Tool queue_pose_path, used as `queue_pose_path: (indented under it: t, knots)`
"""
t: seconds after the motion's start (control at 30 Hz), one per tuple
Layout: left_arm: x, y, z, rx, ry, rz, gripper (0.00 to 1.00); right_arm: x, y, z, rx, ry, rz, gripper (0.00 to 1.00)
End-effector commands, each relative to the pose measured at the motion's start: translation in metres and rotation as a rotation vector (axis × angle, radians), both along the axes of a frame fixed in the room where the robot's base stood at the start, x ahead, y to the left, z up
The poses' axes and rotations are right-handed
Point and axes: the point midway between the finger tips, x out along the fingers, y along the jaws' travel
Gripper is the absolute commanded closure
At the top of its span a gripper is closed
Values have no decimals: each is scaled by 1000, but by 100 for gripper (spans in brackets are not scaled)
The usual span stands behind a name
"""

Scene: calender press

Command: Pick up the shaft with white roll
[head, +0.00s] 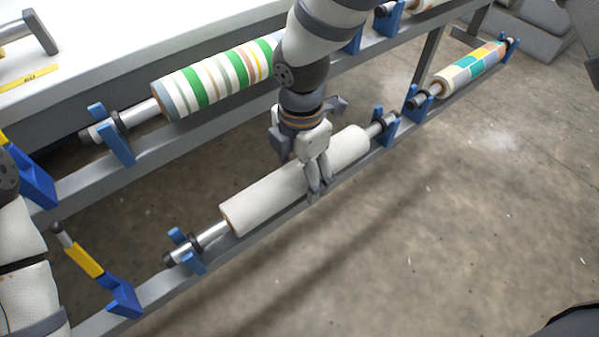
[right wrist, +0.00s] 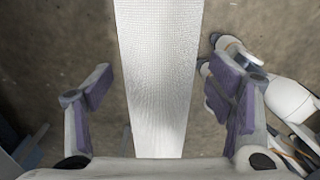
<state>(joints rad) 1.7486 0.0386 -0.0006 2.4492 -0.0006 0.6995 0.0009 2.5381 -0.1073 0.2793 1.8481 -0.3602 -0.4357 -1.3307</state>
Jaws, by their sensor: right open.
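The shaft with the white roll (head: 262,200) lies in blue cradles on the near rail, its bare metal ends showing at both sides. In the right wrist view the white roll (right wrist: 158,75) runs between the two fingers. My right gripper (head: 308,168) is over the roll, right of its middle, pointing down. In the right wrist view the right gripper (right wrist: 160,95) is open, with a gap between each finger and the roll. In the head view its far finger is partly hidden. Part of my left arm shows at the left edge, but its gripper does not.
A striped roll (head: 215,82) rests on the rail behind. A checkered roll (head: 470,68) lies farther right. Blue cradles (head: 186,252) hold the shaft ends. A blue bracket with a yellow handle (head: 84,262) stands at the near left. The concrete floor in front is clear.

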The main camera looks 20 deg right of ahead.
Motion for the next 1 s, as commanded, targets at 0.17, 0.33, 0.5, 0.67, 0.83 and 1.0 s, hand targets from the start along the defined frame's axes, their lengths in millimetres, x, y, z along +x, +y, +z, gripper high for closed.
queue_pose_path:
  t: [0.17,0.33,0.5,0.67,0.83,1.0]
  knots:
    - [-2,0,-2,0,6,0,50,0,0,-11,-1,-1,-1,25]
    - [-2,0,-2,0,5,0,50,0,0,-10,0,-2,-1,34]
    - [-2,0,-2,0,5,-1,50,0,0,-10,1,-2,-1,73]
    - [-2,0,-2,0,5,-1,50,1,0,-10,1,-3,-1,94]
    - [-1,0,-2,0,4,-1,50,1,0,-9,1,-3,-2,95]
    - [2,0,2,0,-8,0,50,2,0,11,2,-8,-2,95]
